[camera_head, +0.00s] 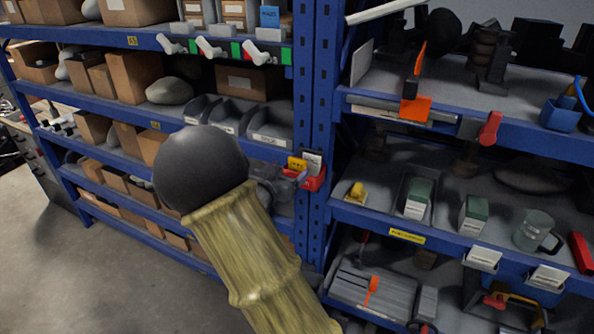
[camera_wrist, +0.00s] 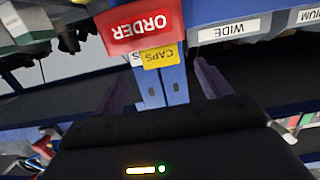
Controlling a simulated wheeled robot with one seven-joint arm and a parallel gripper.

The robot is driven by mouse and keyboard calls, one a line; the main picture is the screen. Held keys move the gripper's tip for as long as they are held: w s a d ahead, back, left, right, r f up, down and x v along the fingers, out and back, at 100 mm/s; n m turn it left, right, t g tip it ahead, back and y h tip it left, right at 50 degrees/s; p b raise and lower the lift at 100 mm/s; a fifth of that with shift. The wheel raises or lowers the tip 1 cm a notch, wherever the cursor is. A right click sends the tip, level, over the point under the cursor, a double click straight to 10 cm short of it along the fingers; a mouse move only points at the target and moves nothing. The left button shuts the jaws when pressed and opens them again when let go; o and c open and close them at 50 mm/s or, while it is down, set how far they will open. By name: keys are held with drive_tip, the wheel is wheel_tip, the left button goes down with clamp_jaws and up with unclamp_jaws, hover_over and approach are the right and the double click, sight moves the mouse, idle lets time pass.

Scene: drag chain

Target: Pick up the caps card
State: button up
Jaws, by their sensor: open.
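The caps card is a small yellow card lettered CAPS, upside down in the wrist view (camera_wrist: 161,57). It sticks out of a red holder lettered ORDER (camera_wrist: 140,25). In the head view, the yellow card (camera_head: 296,164) stands in the red holder (camera_head: 316,181) on the blue shelf upright. My gripper (camera_wrist: 163,68) is open, with one finger on each side of the card in the wrist view. I cannot tell if either finger touches it. In the head view, my gripper (camera_head: 284,188) is beside the holder, partly hidden by my arm.
A white card (camera_head: 312,161) stands beside the yellow one. Grey bins (camera_head: 237,116) sit on the shelf to the left. A bin label reading WIDE (camera_wrist: 229,29) is right of the holder in the wrist view. Blue shelf edges run on both sides of the upright.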

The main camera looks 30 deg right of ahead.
sight(297, 165)
drive_tip(key=shift+f+p+x, duration=0.2)
drive_tip(key=shift+p+x, duration=0.6)
drive_tip(key=shift+x, duration=0.5)
drive_tip(key=shift+f+p+x, duration=0.2)
drive_tip(key=shift+p+x, duration=0.6)
drive_tip(key=shift+x, duration=0.5)
drive_tip(key=shift+a, duration=0.1)
drive_tip(key=shift+s, duration=0.1)
drive_tip(key=c, duration=1.1)
